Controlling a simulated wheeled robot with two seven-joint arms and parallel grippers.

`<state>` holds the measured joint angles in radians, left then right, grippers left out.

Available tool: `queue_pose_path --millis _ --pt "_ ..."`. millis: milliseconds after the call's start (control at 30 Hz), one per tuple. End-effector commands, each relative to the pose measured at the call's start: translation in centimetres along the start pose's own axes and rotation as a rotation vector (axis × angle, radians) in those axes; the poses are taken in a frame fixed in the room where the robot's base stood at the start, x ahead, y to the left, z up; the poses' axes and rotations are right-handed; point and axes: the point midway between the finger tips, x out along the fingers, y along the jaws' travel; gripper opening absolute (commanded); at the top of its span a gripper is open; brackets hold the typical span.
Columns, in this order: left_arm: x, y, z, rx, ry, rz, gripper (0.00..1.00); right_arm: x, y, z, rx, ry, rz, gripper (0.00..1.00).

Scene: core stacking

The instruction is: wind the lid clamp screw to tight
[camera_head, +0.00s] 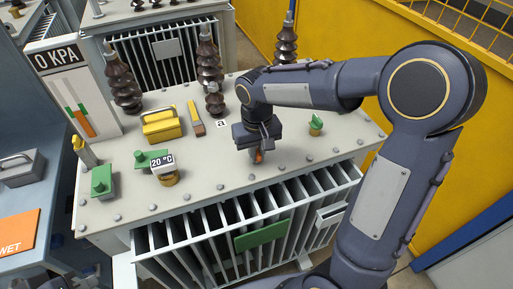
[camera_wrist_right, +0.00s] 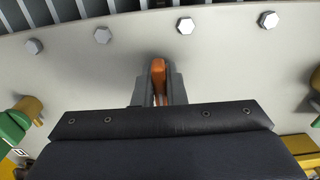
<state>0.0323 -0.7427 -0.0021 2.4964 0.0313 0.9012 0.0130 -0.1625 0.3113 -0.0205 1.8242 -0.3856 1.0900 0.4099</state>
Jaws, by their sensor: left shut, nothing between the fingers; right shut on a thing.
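My right gripper (camera_head: 257,152) points down at the front middle of the grey tank lid (camera_head: 215,178). It is shut on a small orange piece (camera_head: 259,157), which looks like the handle of the clamp screw. In the right wrist view the orange piece (camera_wrist_right: 158,72) stands between the grey fingers (camera_wrist_right: 158,92). Its lower part and any thread are hidden by the gripper. I cannot tell how tight the screw is. My left gripper (camera_head: 66,277) shows only in part at the bottom left edge, away from the lid, and is shut and empty.
Bolts line the lid's rim. On the lid stand brown insulators (camera_head: 123,85), a yellow box (camera_head: 161,124), a brush (camera_head: 196,119), green valves (camera_head: 102,181), a 20 °C gauge (camera_head: 163,164) and a green-topped fitting (camera_head: 316,125). A 0 KPA panel (camera_head: 70,90) stands at left.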

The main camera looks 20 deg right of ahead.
Motion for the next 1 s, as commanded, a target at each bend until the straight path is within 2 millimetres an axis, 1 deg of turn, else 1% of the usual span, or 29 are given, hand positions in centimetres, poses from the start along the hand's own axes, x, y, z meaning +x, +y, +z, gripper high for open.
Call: queue_pose_path --millis 300,367,500,600,700,933,1000 --pt "0.0 0.0 0.0 0.0 0.0 0.0 0.0 -0.02 -0.01 -0.01 0.016 0.001 0.0 0.0" --pt "0.01 0.0 0.0 0.0 0.0 0.0 0.0 -0.03 -0.04 -0.01 0.071 0.001 0.0 0.0" --pt "-0.03 0.01 -0.02 0.0 0.0 0.0 0.0 -0.06 -0.05 -0.01 0.283 0.001 0.0 0.0" --pt "-0.06 0.03 -0.03 0.0 0.0 0.0 0.0 -0.04 -0.01 0.0 0.389 0.0 0.0 0.0" --pt "-0.06 0.03 -0.03 0.0 0.0 0.0 0.0 -0.03 -0.02 0.0 0.423 0.0 0.0 0.0" --pt "-0.07 0.03 -0.03 0.0 0.0 0.0 0.0 -0.04 -0.02 0.0 0.428 0.0 0.0 0.0" --pt "-0.11 0.05 -0.05 0.0 0.0 0.0 0.0 -0.07 -0.04 0.0 0.481 0.0 0.0 0.0"
